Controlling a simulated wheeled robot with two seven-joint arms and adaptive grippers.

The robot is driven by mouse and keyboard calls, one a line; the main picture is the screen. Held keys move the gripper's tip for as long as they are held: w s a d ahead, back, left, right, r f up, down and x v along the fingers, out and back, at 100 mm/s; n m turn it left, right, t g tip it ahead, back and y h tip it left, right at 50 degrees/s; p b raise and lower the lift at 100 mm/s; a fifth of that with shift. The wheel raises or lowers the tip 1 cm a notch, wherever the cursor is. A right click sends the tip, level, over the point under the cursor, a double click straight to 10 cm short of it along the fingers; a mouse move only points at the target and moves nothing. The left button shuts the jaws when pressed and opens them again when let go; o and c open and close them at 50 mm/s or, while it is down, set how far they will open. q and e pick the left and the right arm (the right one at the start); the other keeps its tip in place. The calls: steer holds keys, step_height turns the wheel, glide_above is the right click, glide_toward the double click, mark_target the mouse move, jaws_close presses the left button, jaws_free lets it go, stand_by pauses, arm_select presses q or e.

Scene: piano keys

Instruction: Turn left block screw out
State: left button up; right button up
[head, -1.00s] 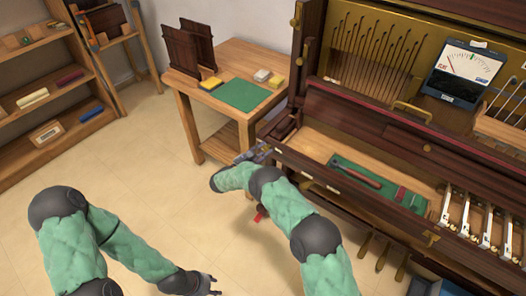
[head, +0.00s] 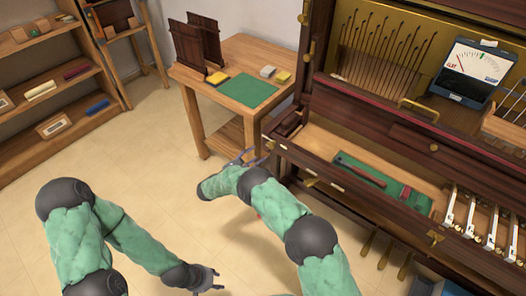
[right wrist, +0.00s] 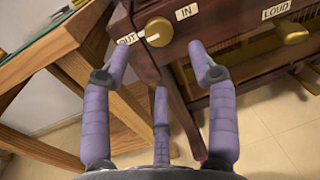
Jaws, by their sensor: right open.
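The left block screw shows in the right wrist view as a round brass knob (right wrist: 159,31) on the dark wooden piano end, with a white pointer. An "OUT" label (right wrist: 127,39) is on its left and an "IN" label (right wrist: 186,12) on its right. The pointer lies toward "OUT". My right gripper (right wrist: 163,62) is open and empty, its purple fingers spread on either side below the knob, apart from it. It also shows in the head view (head: 246,159) by the piano's left end. My left gripper (head: 215,280) is open and empty, low over the floor.
A second brass knob (right wrist: 292,31) labelled "LOUD" is to the right. A wooden table (head: 280,53) with a green mat stands left of the piano (head: 380,131). Shelves (head: 45,121) stand at far left; floor between is clear.

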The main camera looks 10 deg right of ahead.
steer(key=shift+v, duration=2.1)
steer(key=shift+f, duration=0.1)
